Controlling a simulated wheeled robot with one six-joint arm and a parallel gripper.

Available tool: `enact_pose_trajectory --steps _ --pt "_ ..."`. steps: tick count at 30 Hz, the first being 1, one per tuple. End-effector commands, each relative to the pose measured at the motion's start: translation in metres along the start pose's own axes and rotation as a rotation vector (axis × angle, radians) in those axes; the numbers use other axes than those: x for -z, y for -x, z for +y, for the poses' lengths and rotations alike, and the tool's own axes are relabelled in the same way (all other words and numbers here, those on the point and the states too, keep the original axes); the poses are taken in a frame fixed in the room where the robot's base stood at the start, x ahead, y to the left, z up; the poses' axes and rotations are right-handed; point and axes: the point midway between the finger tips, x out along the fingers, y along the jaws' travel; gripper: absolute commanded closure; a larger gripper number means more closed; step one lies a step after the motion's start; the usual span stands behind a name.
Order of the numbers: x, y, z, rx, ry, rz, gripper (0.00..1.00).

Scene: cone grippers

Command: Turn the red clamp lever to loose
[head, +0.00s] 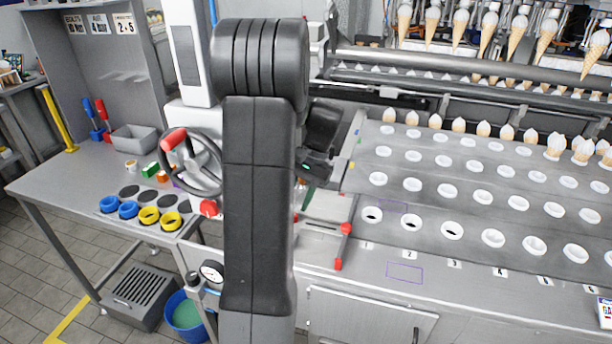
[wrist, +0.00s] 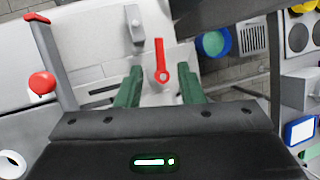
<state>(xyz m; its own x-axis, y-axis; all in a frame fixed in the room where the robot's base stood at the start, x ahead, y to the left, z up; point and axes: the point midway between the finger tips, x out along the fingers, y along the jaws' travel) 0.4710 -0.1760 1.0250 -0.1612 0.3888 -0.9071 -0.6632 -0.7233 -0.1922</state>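The red clamp lever (wrist: 161,62) shows in the wrist view as a small flat red handle with a round hub at its lower end. It points up in the picture from a pale mount. My gripper (wrist: 160,74) has two green fingers, spread apart on either side of the lever's hub in the picture, with nothing between them that I can see held. I cannot tell how far the fingertips are from the lever in depth. In the head view my arm hides the lever, and only a bit of my gripper's green finger (head: 308,198) shows.
A grey bar with red ends (head: 346,229) stands right of my gripper. A handwheel with a red knob (head: 174,138) and a red button (head: 208,208) are left of my arm. A tray of white cone holders (head: 412,184) fills the right. A blue bucket (head: 185,318) stands on the floor.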

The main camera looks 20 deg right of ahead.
Motion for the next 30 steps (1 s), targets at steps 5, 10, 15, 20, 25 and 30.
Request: enact_pose_trajectory --steps 5,10,15,20,25,30 --pt "0.001 0.041 0.000 0.001 0.001 0.004 0.66" --pt "0.001 0.068 0.000 0.000 0.000 0.002 0.66" --pt "0.000 0.080 0.001 -0.001 0.000 0.000 0.66" --pt "0.000 0.081 0.000 -0.001 0.000 -0.001 0.66" --pt "0.000 0.081 0.000 -0.001 0.000 -0.001 0.66" --pt "0.000 0.079 0.000 -0.001 0.000 -0.001 0.66"
